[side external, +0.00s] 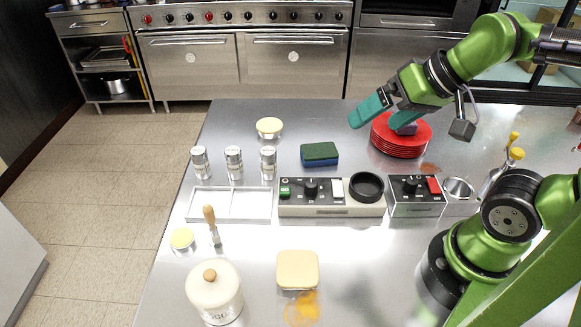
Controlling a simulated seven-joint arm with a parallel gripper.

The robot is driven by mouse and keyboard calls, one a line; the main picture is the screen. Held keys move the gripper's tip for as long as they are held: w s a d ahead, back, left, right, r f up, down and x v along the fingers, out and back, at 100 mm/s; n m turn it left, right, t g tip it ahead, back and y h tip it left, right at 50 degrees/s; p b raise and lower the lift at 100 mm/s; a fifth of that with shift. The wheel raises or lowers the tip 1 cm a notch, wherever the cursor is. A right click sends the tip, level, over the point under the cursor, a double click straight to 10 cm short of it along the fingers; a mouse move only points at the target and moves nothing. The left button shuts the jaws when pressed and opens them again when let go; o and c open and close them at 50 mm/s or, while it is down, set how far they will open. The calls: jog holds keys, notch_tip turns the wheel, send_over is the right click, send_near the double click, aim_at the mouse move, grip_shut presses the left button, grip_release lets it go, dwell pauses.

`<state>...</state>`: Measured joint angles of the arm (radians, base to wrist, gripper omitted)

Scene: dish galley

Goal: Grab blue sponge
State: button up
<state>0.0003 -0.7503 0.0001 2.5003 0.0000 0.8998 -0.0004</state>
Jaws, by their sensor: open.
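The blue sponge (320,158) has a dark green top and a blue side. It lies flat on the steel counter in the side external view, left of the red plates. My gripper (376,118) has teal fingers and is open and empty. In the picture it is up and to the right of the sponge, over or beside the left side of the plate stack. The fingers are apart from the sponge. How high the fingertips are above the plates is hard to tell.
A stack of red plates (401,140) stands under my gripper. Several shakers (234,162) and a yellow-topped bowl (269,127) are left of the sponge. A control panel (331,197) with a black ring lies in front of it. The counter (330,116) behind the sponge is clear.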

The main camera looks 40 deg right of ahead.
jog(key=shift+f, duration=0.1)
dwell(0.3)
jog(key=m+g+h, duration=0.2)
jog(key=m+g, duration=0.5)
jog(key=m, duration=1.4)
send_over(319, 150)
notch_tip(319, 150, down, 19)
jog(key=shift+w+a+r, duration=0.1)
jog(key=shift+a+r, duration=0.05)
jog(key=shift+r, duration=0.05)
jog(key=shift+d+f, duration=0.2)
jog(key=shift+f, duration=2.4)
jog(key=c, duration=1.1)
